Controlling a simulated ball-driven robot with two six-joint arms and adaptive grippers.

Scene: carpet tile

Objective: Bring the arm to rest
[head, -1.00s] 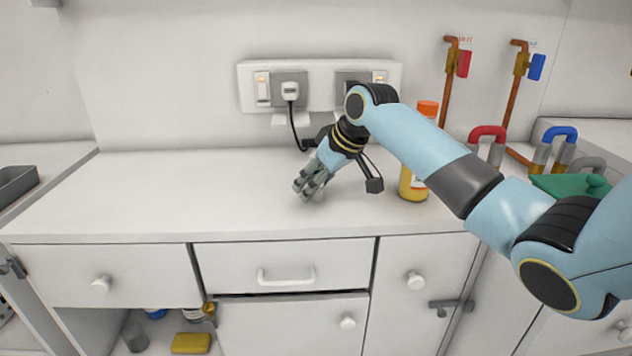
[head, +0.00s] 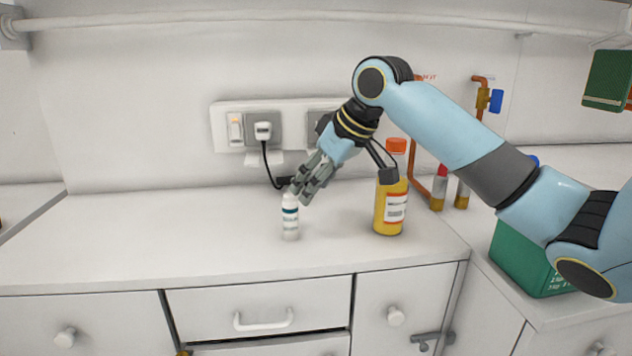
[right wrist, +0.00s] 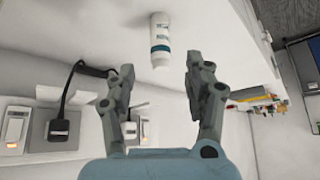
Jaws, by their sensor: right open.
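My right gripper (head: 303,189) reaches over the counter from the right in the head view. It is open, and in the right wrist view (right wrist: 158,70) its two fingers stand apart with nothing between them. A small white bottle (head: 290,217) with a dark label stands upright on the counter near the fingertips. In the right wrist view the white bottle (right wrist: 160,38) shows beyond the fingertips, clear of both fingers. My left gripper is in neither view.
A yellow bottle with an orange cap (head: 391,205) stands right of the gripper. A plug (head: 263,131) with a black cable sits in the wall socket. A green box (head: 522,258) is at the right. The counter's left part (head: 130,235) is clear.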

